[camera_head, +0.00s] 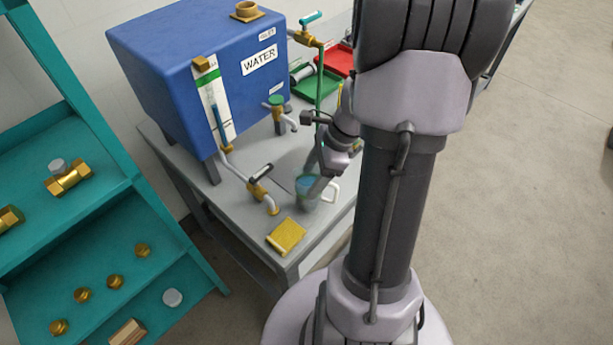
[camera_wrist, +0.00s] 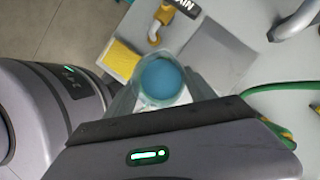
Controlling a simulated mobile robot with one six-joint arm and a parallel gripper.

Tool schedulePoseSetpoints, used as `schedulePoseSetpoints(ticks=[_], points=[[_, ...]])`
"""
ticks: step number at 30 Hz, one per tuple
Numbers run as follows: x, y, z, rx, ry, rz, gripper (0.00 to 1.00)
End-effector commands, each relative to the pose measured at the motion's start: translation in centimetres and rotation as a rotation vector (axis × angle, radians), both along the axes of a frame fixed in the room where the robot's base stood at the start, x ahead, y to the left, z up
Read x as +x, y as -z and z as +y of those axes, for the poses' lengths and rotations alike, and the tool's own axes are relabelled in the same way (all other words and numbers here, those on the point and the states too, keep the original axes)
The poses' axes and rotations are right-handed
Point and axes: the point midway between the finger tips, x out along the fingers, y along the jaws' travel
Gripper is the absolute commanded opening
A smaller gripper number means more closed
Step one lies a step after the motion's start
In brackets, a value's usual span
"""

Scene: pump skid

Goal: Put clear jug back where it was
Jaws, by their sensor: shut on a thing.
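The clear jug (camera_head: 307,193) holds blue liquid and has a white handle on its right side. It is by the front part of the grey bench, right of the drain spout. In the wrist view the jug (camera_wrist: 160,78) is seen from above, its round mouth showing blue liquid. My gripper (camera_head: 317,183) is shut on the jug, with a finger on each side of it in the wrist view. The jug looks upright. I cannot tell whether its base touches the bench top.
A yellow sponge or cloth (camera_head: 286,236) lies at the bench's front edge. A brass valve (camera_head: 258,190) with a bent spout is left of the jug. The blue WATER tank (camera_head: 200,75) stands behind. Green (camera_head: 318,84) and red trays are farther back. A teal shelf (camera_head: 90,215) stands left.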

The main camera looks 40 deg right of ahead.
Motion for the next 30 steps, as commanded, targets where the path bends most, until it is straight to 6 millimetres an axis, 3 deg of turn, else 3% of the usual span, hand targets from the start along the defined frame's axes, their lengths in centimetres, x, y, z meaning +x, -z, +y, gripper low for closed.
schedulePoseSetpoints(ticks=[1,3,13,14,17,26,30], points=[[0.0,1.7,0.0,0.002,0.001,0.001,0.00],[0.0,2.4,0.0,0.000,0.001,0.000,0.00],[-0.1,2.5,0.0,-0.001,0.000,-0.001,0.00],[-0.1,2.5,0.0,0.000,0.000,0.000,0.65],[-0.1,2.4,0.0,0.000,0.000,0.000,0.85],[-0.1,2.3,0.0,0.000,0.000,0.000,0.85],[-0.4,0.0,-0.6,-0.002,0.003,-0.002,0.85]])
